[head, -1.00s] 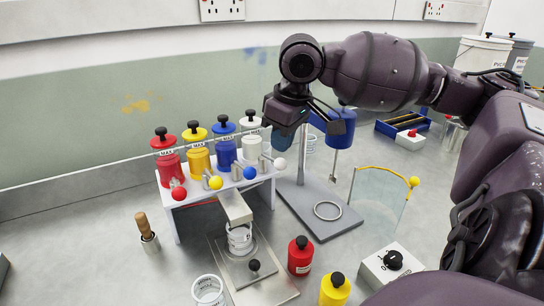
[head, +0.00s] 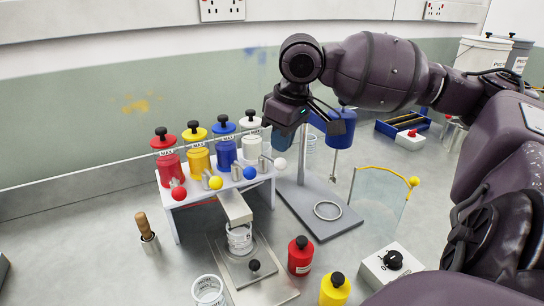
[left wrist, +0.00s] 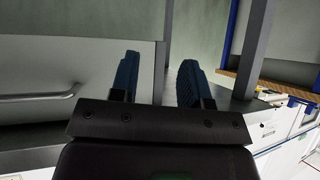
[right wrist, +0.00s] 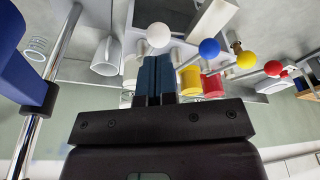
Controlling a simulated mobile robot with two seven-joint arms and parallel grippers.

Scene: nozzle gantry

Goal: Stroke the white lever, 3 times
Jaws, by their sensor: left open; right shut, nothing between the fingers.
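The white lever's ball (head: 280,163) sticks out at the right end of the white gantry (head: 228,183), in front of the white canister (head: 251,140). The red, yellow and blue lever balls (head: 249,173) stand in a row to its left. My right gripper (head: 285,138) is shut and empty, above and close behind the white ball in the head view. In the right wrist view the closed fingers (right wrist: 156,72) point at the white ball (right wrist: 158,35), just off their tips; I cannot tell whether they touch. My left gripper (left wrist: 158,75) is open and empty, away from the gantry.
A clear panel with a yellow edge (head: 380,198) stands further right. A cup (head: 239,236) sits beneath the nozzle; red (head: 300,256) and yellow bottles (head: 335,290) and a knob box (head: 392,264) are in front.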

